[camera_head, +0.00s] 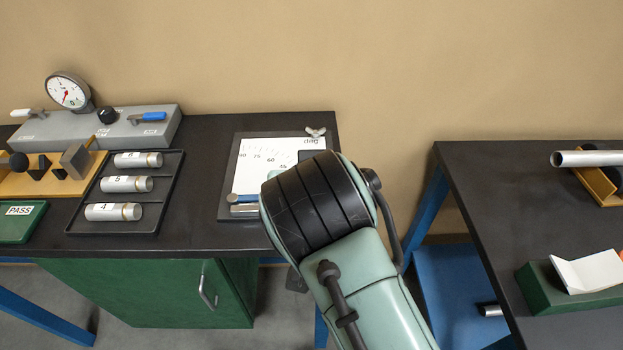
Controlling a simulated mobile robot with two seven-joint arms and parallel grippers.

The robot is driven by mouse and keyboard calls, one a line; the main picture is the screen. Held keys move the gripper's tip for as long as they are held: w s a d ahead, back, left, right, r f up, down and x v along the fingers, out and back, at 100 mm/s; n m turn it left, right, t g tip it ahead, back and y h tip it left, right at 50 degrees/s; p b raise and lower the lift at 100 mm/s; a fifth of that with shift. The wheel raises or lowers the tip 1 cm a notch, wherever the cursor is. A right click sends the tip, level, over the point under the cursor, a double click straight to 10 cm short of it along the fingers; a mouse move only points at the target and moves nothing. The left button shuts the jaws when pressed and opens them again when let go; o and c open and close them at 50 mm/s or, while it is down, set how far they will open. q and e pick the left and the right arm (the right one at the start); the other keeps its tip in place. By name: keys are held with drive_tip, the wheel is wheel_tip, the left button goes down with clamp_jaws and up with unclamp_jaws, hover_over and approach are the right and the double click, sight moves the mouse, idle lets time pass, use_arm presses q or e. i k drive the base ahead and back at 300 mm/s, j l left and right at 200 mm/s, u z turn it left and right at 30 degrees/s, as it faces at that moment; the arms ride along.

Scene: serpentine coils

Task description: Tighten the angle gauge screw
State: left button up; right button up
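The angle gauge (248,165) is a white plate with degree marks on a dark board, on the dark bench left of centre. A small grey wing-shaped screw (316,132) stands at its top right corner, clear of my arm in the picture. A blue and silver bar (244,202) shows at the lower left of the gauge. A large green and black arm link of mine, coming up from the bottom right, hides the gauge's lower right part. Neither gripper can be seen.
A black tray (146,226) with three numbered cylinders lies left of the gauge. Behind it is a grey fixture (160,130) with a dial (68,92). A gap separates this bench from the right table (490,200), which holds a green block (545,290) and a metal tube (590,158).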

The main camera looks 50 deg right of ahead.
sight(315, 134)
drive_tip(key=k+j, duration=0.2)
drive_tip(key=j, duration=0.15)
drive_tip(key=k+j, duration=0.25)
drive_tip(key=j, duration=0.15)
drive_tip(key=k+j, duration=0.2)
drive_tip(key=j, duration=0.15)
